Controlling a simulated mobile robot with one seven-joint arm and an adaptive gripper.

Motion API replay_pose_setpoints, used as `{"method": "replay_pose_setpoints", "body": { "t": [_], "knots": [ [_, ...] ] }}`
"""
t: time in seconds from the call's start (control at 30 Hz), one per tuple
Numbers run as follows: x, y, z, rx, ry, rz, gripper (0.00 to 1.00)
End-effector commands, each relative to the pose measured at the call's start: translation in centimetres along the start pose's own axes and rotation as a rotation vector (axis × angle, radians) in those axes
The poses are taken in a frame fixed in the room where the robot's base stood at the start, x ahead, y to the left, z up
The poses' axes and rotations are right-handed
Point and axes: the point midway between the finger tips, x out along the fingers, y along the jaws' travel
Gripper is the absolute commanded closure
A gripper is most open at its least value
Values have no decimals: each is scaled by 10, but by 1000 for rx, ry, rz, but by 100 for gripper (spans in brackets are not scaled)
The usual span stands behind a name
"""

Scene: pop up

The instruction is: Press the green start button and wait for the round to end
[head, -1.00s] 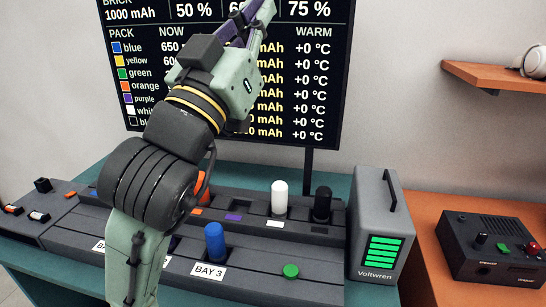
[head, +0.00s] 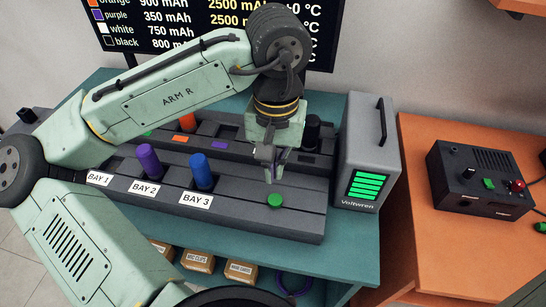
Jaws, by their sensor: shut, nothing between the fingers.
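The green start button (head: 275,200) is a round disc on the front step of the dark grey charging station (head: 310,199), right of the BAY 3 label. My gripper (head: 271,180) points down just behind and above the button, its fingers together and empty. I cannot tell how near the fingertips are to the surface. A purple pack (head: 149,160) stands upright behind the BAY 2 label, and a blue pack (head: 202,172) behind BAY 3. BAY 1 is mostly hidden by my arm. The wall screen (head: 205,25) shows pack readings, with its top cut off.
The Voltwren unit (head: 368,150) with lit green bars stands right of the station. A black control box (head: 480,180) sits on the orange bench (head: 425,225).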

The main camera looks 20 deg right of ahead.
Motion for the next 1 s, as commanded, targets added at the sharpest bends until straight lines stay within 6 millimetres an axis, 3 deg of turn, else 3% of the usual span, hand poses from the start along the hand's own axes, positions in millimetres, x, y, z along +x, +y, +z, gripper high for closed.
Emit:
{"method": "replay_pose_setpoints", "body": {
  "t": [0.47,0.67,1.0],
  "knots": [
    [64,0,-1,1,3,2,100],
    [75,1,-1,3,4,3,100],
    [76,1,-1,3,4,3,100]
  ]
}}
